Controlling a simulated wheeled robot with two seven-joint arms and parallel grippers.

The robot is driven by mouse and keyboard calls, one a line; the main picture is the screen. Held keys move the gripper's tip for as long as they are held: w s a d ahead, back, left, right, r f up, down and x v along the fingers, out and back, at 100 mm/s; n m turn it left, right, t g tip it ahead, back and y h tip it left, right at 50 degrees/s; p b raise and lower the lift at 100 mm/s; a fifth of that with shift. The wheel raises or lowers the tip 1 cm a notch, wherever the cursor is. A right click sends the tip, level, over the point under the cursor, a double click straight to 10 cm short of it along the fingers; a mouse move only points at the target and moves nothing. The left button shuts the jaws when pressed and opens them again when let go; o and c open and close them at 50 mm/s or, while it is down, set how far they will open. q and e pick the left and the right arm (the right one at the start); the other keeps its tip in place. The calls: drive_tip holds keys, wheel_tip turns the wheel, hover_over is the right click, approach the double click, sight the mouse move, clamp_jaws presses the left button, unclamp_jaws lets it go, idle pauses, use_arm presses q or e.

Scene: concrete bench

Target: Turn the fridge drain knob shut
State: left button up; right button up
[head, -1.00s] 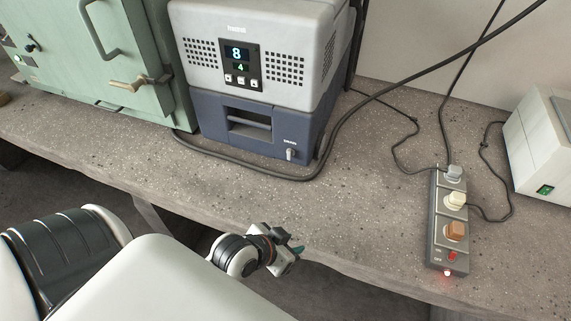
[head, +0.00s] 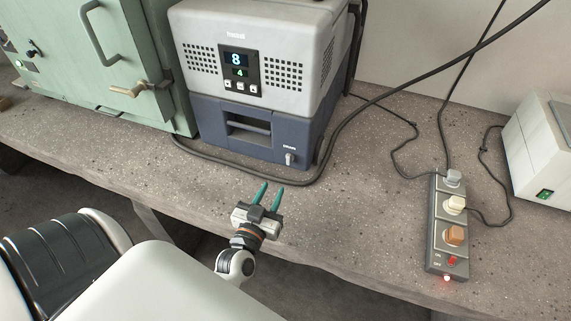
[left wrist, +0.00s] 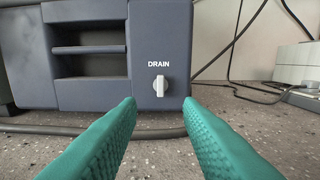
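The drain knob (head: 289,158) is a small light grey knob at the lower right of the fridge's (head: 262,60) dark blue front, under a DRAIN label. In the left wrist view the knob (left wrist: 160,86) has an upright grip bar and sits centred between my fingers, farther off. My left gripper (head: 267,194) is open and empty above the bench, in front of the fridge and short of the knob. Its green fingers (left wrist: 158,135) point at the fridge front and touch nothing. My right gripper is not in view.
A black cable (head: 245,171) lies on the bench along the fridge's foot, between gripper and knob. A green cabinet (head: 95,70) stands at left. A power strip (head: 450,225) with several plugs and a white box (head: 540,150) are at right.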

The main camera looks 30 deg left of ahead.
sight(288, 161)
use_arm(q)
drive_tip(key=x, duration=1)
drive_tip(key=shift+w, duration=0.3)
clamp_jaws()
